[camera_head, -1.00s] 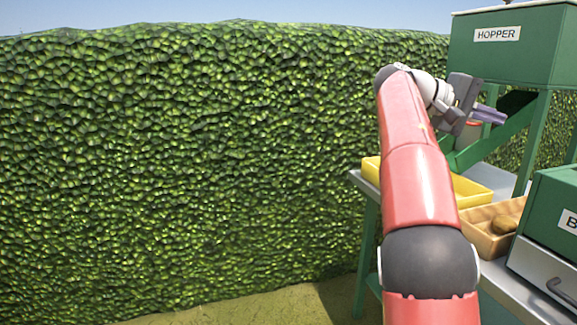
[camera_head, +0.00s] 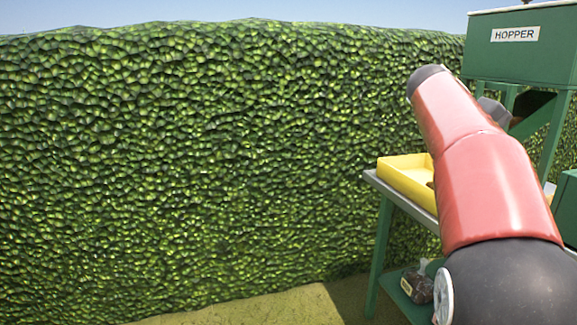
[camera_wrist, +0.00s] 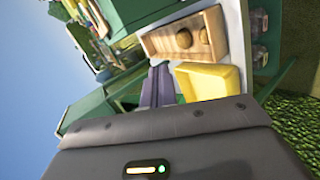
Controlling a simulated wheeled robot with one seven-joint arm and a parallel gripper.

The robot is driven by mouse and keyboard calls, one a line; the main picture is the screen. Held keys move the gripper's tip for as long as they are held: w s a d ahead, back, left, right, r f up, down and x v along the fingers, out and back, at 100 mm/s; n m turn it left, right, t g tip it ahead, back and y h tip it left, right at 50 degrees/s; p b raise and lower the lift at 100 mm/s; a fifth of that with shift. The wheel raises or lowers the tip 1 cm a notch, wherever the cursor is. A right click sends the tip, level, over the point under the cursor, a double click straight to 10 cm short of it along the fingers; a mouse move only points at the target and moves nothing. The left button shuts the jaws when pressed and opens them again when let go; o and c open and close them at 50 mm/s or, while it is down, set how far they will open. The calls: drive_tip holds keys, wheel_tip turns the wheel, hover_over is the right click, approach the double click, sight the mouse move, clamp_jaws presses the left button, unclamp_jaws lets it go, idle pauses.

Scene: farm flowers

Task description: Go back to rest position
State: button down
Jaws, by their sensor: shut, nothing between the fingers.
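My gripper (camera_wrist: 157,86) shows in the wrist view as two purple-grey fingers side by side, shut and empty. They point toward the bench with the trays. In the head view my red arm reaches up on the right, over part of the bench, and hides the fingers.
A grey-topped bench (camera_head: 372,181) holds a yellow tray (camera_head: 408,183), also in the wrist view (camera_wrist: 210,83). A wooden tray (camera_wrist: 160,43) holds brown lumps. The green hopper (camera_head: 520,55) stands at the right. A bag (camera_head: 418,286) lies on the lower shelf. A tall hedge (camera_head: 200,160) fills the left.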

drive_tip(key=s+a+f+t+y, duration=0.4)
drive_tip(key=s+a+f+y, duration=0.7)
drive_tip(key=s+a+f, duration=1.2)
wheel_tip(320, 180, down, 4)
drive_tip(key=shift+s+a+r, duration=0.25)
drive_tip(key=shift+s+a, duration=0.05)
drive_tip(key=shift+a, duration=0.45)
